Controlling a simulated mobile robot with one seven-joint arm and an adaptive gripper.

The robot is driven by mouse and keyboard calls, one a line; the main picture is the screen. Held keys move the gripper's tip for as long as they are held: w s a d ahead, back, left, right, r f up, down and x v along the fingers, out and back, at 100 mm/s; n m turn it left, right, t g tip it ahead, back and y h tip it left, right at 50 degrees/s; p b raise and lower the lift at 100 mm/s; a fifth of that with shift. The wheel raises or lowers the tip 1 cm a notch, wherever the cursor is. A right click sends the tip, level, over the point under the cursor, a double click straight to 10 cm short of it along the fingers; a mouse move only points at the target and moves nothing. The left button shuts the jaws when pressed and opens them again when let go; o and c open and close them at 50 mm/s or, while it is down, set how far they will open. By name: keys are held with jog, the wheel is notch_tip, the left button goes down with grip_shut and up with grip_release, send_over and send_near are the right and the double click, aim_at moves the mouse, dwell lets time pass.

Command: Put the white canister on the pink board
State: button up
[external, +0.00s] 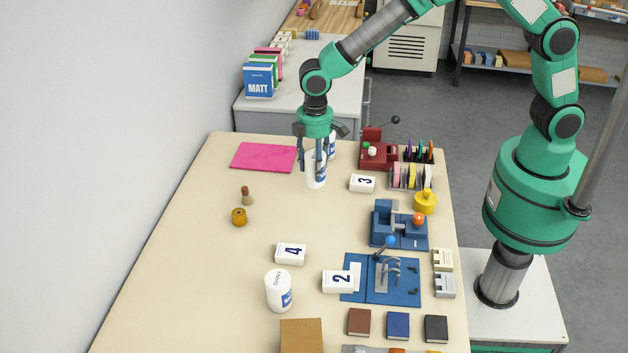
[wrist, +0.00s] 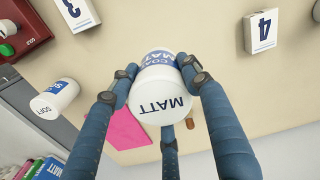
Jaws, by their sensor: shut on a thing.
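My gripper (external: 315,160) points down with its fingers closed around a white canister (external: 316,181). In the wrist view the canister (wrist: 160,92) sits between my blue fingers (wrist: 160,80), its top reading MATT. I cannot tell whether its base touches the table. The pink board (external: 262,157) lies flat and bare at the far left of the table, left of my gripper. In the wrist view the pink board (wrist: 128,130) is partly hidden by my fingers.
Another white canister (wrist: 55,99), marked SOFT, stands just behind my gripper; a third (external: 279,291) stands nearer the front. A white block marked 3 (external: 362,183) and a red fixture (external: 377,154) are to the right. Between gripper and board the table is clear.

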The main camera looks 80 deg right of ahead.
jog(key=w+d+r, duration=0.1)
jog(key=w+d, duration=0.8)
jog(key=d, duration=0.2)
jog(key=n+p, duration=0.1)
jog(key=p, duration=0.1)
send_over(280, 157)
jog(key=shift+s+r, duration=0.1)
jog(key=shift+r, duration=0.05)
notch_tip(280, 157, down, 6)
jog(key=b, duration=0.1)
jog(key=shift+f, duration=0.2)
jog(key=shift+f+b, duration=0.35)
jog(key=shift+f, duration=1.45)
jog(key=shift+f, duration=0.15)
